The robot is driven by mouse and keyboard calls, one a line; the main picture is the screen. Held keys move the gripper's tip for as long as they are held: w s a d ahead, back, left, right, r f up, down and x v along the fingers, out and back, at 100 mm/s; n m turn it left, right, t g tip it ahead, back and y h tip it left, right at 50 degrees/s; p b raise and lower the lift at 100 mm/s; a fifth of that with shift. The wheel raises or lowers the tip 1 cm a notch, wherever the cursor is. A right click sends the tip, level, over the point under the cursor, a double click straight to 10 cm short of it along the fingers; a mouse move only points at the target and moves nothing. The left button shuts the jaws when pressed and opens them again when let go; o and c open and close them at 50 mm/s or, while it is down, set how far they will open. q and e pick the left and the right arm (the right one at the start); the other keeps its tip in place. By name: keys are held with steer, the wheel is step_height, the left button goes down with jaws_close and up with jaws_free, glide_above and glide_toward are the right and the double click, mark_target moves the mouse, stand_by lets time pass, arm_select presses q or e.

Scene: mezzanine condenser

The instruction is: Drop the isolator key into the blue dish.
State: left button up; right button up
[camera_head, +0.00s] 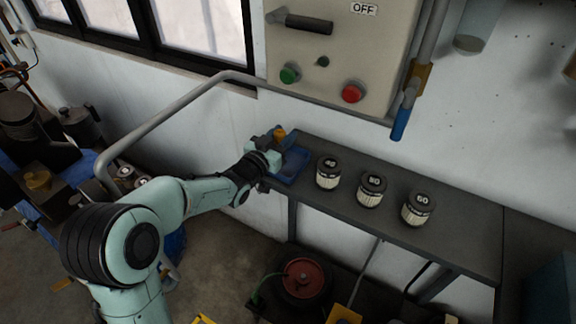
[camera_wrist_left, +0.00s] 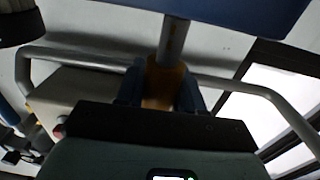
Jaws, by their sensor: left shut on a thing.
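The isolator key shows in the head view as a small yellow-orange piece (camera_head: 280,132) at my left gripper (camera_head: 277,140). In the left wrist view my left gripper (camera_wrist_left: 161,88) is shut on the key's orange-brown part (camera_wrist_left: 160,82), and a grey shaft runs from it toward the top edge. The blue dish (camera_head: 294,168) sits at the left end of the grey shelf. My gripper is at the dish's back left, and its wrist hides part of the dish. A blue surface across the top of the wrist view (camera_wrist_left: 235,12) looks like the dish. My right gripper is not seen.
A grey control box (camera_head: 340,60) hangs above. A grey pipe rail (camera_head: 170,112) runs behind my left arm.

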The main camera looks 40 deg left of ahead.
arm_select(q)
steer(key=o, duration=1.1)
steer(key=shift+o, duration=0.2)
steer(key=shift+s, duration=0.1)
steer(key=s+d, duration=0.1)
steer(key=s, duration=1.2)
steer(key=shift+s, duration=0.1)
